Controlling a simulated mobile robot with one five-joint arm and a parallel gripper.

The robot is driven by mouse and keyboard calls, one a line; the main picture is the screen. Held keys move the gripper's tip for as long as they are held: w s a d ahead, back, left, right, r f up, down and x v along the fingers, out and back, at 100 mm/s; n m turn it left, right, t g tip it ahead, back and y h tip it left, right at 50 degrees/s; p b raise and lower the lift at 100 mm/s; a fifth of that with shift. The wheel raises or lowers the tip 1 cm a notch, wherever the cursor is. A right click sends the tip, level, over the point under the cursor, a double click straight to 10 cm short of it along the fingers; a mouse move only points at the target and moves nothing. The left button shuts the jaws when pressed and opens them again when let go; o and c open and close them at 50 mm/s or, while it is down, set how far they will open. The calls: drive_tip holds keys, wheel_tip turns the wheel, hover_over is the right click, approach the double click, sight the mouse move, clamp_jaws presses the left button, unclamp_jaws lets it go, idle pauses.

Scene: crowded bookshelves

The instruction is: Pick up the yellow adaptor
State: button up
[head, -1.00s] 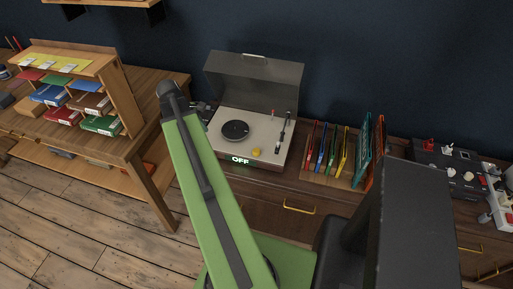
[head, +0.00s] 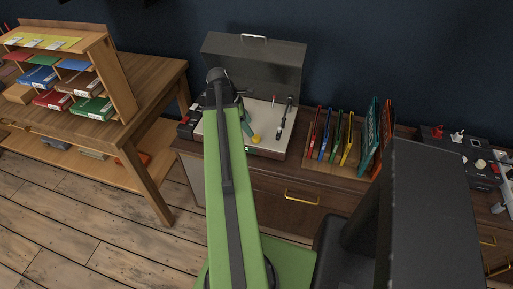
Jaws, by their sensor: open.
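The yellow adaptor (head: 256,139) is a small yellow piece on the front part of the record player's light top (head: 272,147). My green arm reaches up from the bottom of the head view and crosses the left part of the player. My gripper (head: 244,108) is at the far end of the arm, above the player and behind and left of the adaptor. Only a small part of it shows beside the arm; its fingers are mostly hidden. Nothing is seen held. The arm hides the black platter.
The player's grey lid (head: 255,68) stands open behind. A small dark box (head: 189,127) is left of the player. A rack of coloured records (head: 335,150) stands close on the right. A dark control panel (head: 462,147) is farther right, a wooden table (head: 150,85) left.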

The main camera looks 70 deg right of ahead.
sight(255, 137)
drive_tip(key=shift+b+x, duration=0.3)
drive_tip(key=shift+x, duration=0.75)
drive_tip(key=b+x, duration=0.5)
drive_tip(key=shift+a+f, duration=0.1)
drive_tip(key=shift+f, duration=0.1)
drive_tip(key=shift+r, duration=0.2)
drive_tip(key=shift+w, duration=0.1)
clamp_jaws()
